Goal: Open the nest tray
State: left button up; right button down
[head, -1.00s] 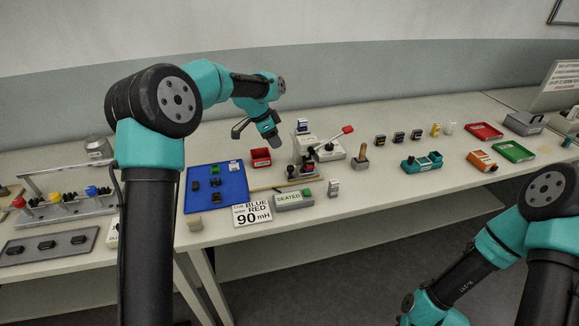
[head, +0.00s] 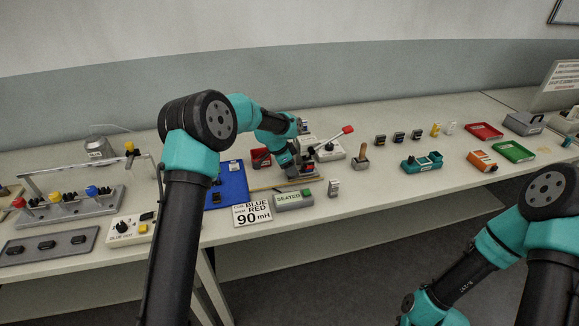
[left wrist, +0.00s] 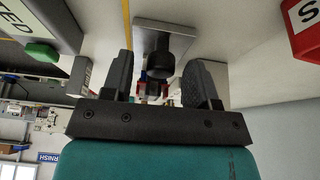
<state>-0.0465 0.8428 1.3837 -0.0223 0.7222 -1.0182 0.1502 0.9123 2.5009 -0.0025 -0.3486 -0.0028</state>
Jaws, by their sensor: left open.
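The press fixture with a red-tipped lever (head: 347,130) stands mid-table in the head view, its front partly hidden by my left gripper (head: 291,173). In the left wrist view, a light grey metal plate (left wrist: 148,27) carries a dark round knob (left wrist: 162,65); this appears to be the nest tray and its pull. My left gripper (left wrist: 163,78) is open, with one finger on each side of the knob and visible gaps beside it. How far the tray is out is hard to tell. My right gripper is out of view; only its arm shows at lower right.
A blue mat (head: 232,188) with small parts lies left of the fixture, and a red bin (head: 260,158) is close behind my left gripper. The SEATED box (head: 294,200) stands in front. A wooden-handled tool (head: 362,160) stands to the right.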

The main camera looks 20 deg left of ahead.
pick_arm(q)
grip_shut()
dwell(0.6)
